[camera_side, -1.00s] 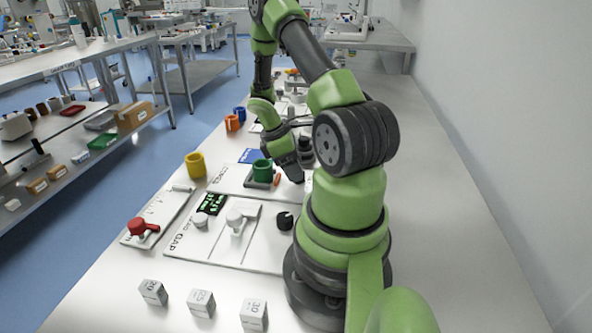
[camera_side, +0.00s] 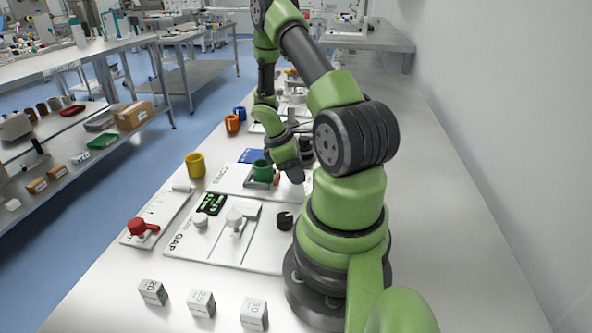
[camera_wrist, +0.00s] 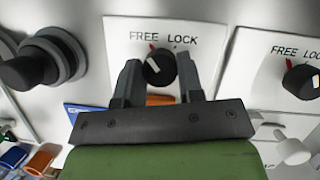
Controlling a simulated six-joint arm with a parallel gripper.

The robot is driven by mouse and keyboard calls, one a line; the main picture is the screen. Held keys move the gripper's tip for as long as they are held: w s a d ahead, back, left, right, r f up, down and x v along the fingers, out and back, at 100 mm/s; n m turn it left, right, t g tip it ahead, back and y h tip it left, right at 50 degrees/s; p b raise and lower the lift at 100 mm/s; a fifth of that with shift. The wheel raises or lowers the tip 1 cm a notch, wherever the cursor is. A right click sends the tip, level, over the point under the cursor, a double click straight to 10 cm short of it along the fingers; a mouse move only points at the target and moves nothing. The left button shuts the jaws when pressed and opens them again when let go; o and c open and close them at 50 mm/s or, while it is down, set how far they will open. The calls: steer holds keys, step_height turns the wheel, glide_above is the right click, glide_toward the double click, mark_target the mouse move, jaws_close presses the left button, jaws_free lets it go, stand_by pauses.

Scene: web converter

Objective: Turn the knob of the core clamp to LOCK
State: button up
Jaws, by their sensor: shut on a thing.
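The black round knob (camera_wrist: 162,69) stands on a white panel (camera_wrist: 116,42) marked FREE on the left and LOCK on the right. Its white pointer line slants to the upper left, toward the FREE side, and a red mark shows just above it. My gripper (camera_wrist: 157,63) is shut on this knob, with one dark finger on each side of it. In the side view the wrist (camera_side: 290,160) reaches down over the far part of the bench, and the fingers and the knob are hidden there.
Another FREE/LOCK knob (camera_wrist: 302,81) stands to the right in the wrist view, and a larger dark knob (camera_wrist: 30,70) to the left.

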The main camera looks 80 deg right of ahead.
steer(key=m, duration=0.2)
steer(key=m+y, duration=0.1)
steer(key=m, duration=0.1)
steer(key=shift+d+y, duration=0.1)
steer(key=shift+y, duration=0.2)
steer(key=m+y, duration=0.1)
steer(key=m, duration=0.2)
steer(key=shift+d+m, duration=0.1)
steer(key=shift+m, duration=0.3)
steer(key=m, duration=0.2)
steer(key=m+t+y, duration=0.1)
steer(key=m, duration=0.1)
steer(key=shift+y, duration=0.3)
steer(key=shift+s+d+m+t+y, duration=0.1)
steer(key=shift+m+t+y, duration=0.4)
steer(key=shift+m, duration=1.3)
steer(key=o, duration=0.9)
steer(key=shift+r, duration=0.1)
